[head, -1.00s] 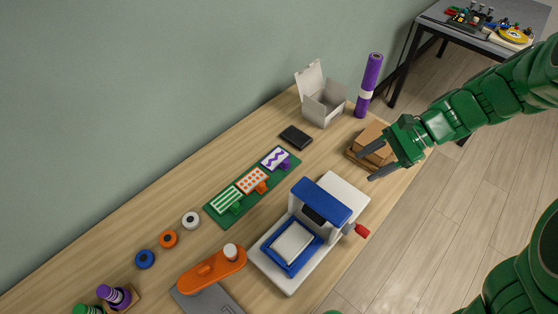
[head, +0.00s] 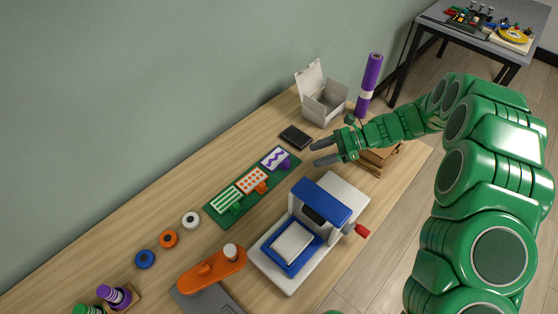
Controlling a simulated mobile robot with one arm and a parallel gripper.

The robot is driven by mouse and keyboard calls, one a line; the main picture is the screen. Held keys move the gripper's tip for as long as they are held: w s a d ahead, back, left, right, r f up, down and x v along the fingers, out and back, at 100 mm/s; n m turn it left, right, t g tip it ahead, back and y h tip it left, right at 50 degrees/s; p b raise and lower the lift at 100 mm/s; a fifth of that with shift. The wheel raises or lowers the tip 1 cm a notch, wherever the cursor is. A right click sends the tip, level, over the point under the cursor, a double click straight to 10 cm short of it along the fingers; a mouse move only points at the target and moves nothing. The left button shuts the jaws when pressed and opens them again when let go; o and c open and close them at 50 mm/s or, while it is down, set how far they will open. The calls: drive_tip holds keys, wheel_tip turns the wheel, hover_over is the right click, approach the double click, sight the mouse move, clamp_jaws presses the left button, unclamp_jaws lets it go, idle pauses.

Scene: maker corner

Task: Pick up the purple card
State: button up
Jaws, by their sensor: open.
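The purple card (head: 275,157), white with a purple zigzag, stands tilted in a purple clip at the far right end of a green strip (head: 212,212). An orange-dotted card (head: 252,180) and a green-striped card (head: 226,201) stand beside it on the same strip. My gripper (head: 314,154) is open and empty, to the right of the purple card and apart from it. Its fingers point left towards the card. It hides part of the brown block stack (head: 383,157) behind it.
A blue and white press (head: 321,202) with a red handle stands in front of the cards. An orange tool (head: 212,268) is at the front.

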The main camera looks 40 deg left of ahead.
sight(291, 166)
drive_tip(key=a+f, duration=0.2)
drive_tip(key=f, duration=0.1)
drive_tip(key=shift+s+a+m, duration=0.1)
drive_tip(key=shift+m, duration=0.3)
drive_tip(key=shift+s+a+f+g+y, duration=0.3)
drive_tip(key=shift+s+a, duration=0.4)
drive_tip(key=shift+w+a+x, duration=0.1)
drive_tip(key=shift+x, duration=0.8)
drive_tip(key=shift+w+a+x, duration=0.1)
drive_tip(key=shift+w+x, duration=0.05)
drive_tip(key=shift+x, duration=0.8)
drive_tip(key=shift+w+a+x, duration=0.1)
drive_tip(key=shift+x, duration=0.8)
drive_tip(key=shift+f, duration=0.2)
drive_tip(key=shift+c, duration=0.3)
clamp_jaws()
